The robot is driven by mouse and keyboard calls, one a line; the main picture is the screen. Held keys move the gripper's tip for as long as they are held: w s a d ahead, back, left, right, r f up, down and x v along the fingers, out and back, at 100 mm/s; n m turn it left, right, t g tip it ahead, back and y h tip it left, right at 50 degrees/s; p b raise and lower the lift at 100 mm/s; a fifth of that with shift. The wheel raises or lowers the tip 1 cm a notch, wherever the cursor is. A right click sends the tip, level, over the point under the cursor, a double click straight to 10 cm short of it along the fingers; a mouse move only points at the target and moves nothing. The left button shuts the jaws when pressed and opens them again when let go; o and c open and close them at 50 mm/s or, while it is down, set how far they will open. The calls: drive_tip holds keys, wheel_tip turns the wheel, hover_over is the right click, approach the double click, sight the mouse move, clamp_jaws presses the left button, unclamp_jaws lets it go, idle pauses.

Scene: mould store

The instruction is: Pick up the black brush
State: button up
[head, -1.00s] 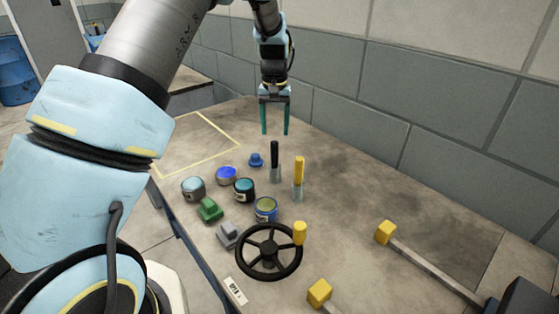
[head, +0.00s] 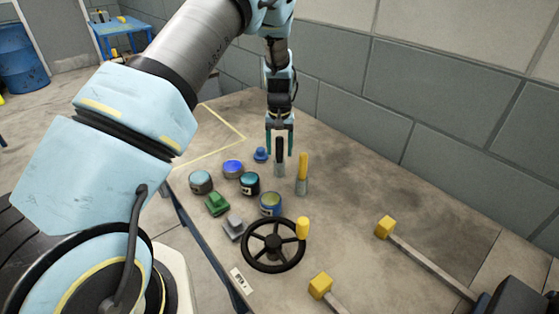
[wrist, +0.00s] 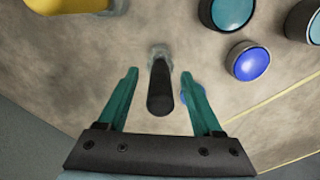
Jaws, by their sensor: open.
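The black brush (head: 279,152) stands upright on the table, black handle up and a pale grey lower end down. My gripper (head: 280,145) is open in the head view, pointing down with its green fingers on either side of the handle's upper part. In the wrist view the black brush (wrist: 160,90) shows between the two open fingers of my gripper (wrist: 158,85), with a gap on each side.
A yellow-handled brush (head: 303,172) stands just right of the black one. A blue knob-like object (head: 261,154) and several round tins, such as a teal one (head: 250,184), stand to the left. A black handwheel (head: 273,246) is nearer. The table's right middle is clear.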

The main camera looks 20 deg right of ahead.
drive_tip(key=shift+c, duration=0.4)
clamp_jaws()
